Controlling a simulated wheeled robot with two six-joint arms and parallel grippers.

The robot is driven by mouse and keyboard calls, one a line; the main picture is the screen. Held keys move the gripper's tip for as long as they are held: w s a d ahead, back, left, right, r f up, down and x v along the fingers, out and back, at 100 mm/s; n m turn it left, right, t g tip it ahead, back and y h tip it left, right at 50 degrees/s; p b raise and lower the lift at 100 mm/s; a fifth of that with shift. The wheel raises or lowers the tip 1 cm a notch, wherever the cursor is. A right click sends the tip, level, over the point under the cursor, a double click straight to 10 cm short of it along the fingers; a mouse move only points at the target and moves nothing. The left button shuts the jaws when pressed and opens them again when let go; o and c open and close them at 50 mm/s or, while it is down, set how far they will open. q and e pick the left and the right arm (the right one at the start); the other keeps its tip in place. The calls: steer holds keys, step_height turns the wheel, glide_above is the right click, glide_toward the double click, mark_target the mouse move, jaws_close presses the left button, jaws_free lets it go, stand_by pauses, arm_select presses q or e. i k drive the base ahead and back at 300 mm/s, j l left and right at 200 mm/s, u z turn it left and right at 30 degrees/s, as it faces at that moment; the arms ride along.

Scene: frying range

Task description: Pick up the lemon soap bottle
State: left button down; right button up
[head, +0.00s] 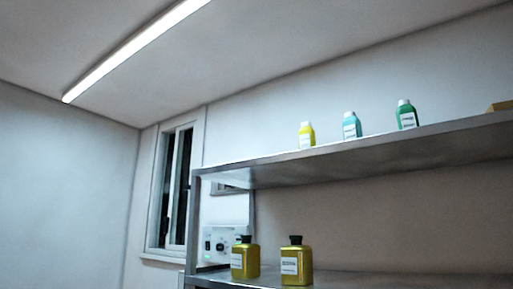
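A small bright yellow bottle (307,134) with a pale cap and white label stands upright on the upper metal shelf, leftmost of three bottles there. By its colour it may be the lemon soap bottle, but its label is too small to read. Two larger dark-yellow bottles with black caps and white labels, a left one (239,260) and a right one (296,264), stand on the lower shelf. I cannot tell from the labels which bottle is lemon soap. Neither of my grippers is in view.
A teal bottle (351,126) and a green bottle (407,116) share the upper shelf (370,155) with a tan object (500,106) at the right edge. A control box (220,244) sits behind the lower shelf's left end. The lower shelf (400,281) is clear to the right.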

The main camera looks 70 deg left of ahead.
mark_target(307, 136)
steer(key=u, duration=1.85)
steer(key=i+l+u, duration=0.15)
steer(key=l, duration=0.25)
steer(key=i+l+u, duration=0.15)
steer(key=i+l, duration=0.2)
steer(key=i+l+u, duration=0.1)
steer(key=l, duration=0.4)
steer(key=i+j, duration=0.05)
steer(key=i, duration=0.05)
